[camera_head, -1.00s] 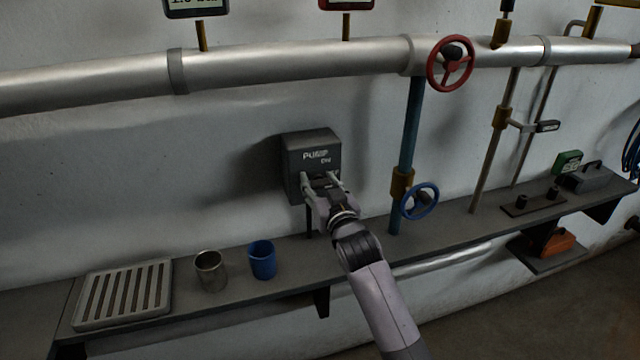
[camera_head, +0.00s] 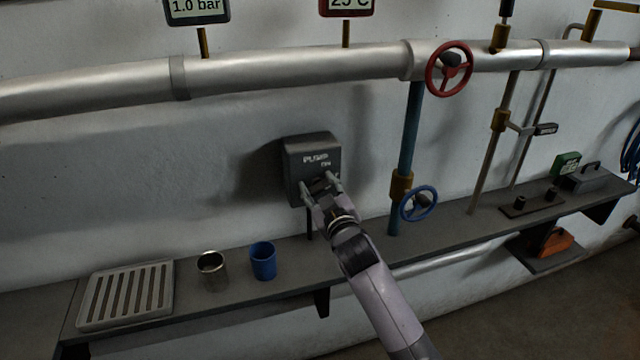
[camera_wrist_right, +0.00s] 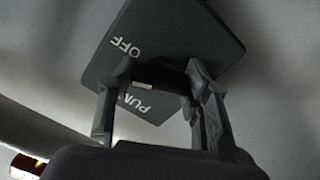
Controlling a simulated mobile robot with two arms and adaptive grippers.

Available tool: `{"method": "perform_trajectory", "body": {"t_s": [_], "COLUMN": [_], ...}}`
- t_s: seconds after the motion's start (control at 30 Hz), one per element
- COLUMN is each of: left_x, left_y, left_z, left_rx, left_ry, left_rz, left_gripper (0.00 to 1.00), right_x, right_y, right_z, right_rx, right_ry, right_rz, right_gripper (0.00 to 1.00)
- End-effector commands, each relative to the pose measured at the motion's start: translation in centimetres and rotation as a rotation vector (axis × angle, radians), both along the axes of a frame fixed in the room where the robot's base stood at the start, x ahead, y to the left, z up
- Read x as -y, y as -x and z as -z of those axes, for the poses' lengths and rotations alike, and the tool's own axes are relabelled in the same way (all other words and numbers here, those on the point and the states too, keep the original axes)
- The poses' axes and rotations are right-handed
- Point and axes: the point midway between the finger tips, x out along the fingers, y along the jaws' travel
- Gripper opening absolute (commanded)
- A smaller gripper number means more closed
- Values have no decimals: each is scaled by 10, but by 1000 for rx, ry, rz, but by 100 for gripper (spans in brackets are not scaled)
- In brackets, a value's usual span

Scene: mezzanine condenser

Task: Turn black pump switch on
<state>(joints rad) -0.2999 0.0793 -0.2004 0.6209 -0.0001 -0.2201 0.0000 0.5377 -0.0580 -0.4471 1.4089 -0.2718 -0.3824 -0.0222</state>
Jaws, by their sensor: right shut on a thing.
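The right wrist view shows the box face (camera_wrist_right: 180,40) close up, with OFF and part of PUMP readable. My right gripper (camera_head: 320,186) is at the lower front of the box. In the wrist view its fingers (camera_wrist_right: 160,74) stand on either side of a small dark switch knob (camera_wrist_right: 160,79) and are shut on it. The knob is mostly hidden by the fingers. My left gripper is out of view.
A shelf (camera_head: 345,262) runs below, with a slatted tray (camera_head: 125,293), a metal cup (camera_head: 212,270) and a blue cup (camera_head: 263,261). A blue valve wheel (camera_head: 419,203) on a vertical pipe is right of the gripper. A red wheel (camera_head: 450,68) is higher on the main pipe.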

Motion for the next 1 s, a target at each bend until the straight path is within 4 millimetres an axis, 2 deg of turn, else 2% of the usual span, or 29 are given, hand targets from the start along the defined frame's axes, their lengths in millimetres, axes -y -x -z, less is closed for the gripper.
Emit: {"method": "perform_trajectory", "body": {"t_s": [0.5,1.0], "left_x": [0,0], "left_y": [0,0], "left_z": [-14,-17], "left_rx": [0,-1], "left_ry": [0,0], "left_rz": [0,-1], "left_gripper": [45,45], "right_x": [-1,-2], "right_y": [0,0], "right_z": [0,1], "right_rx": [137,188], "right_ry": [420,575], "right_rz": [0,-1], "right_gripper": [16,16]}}
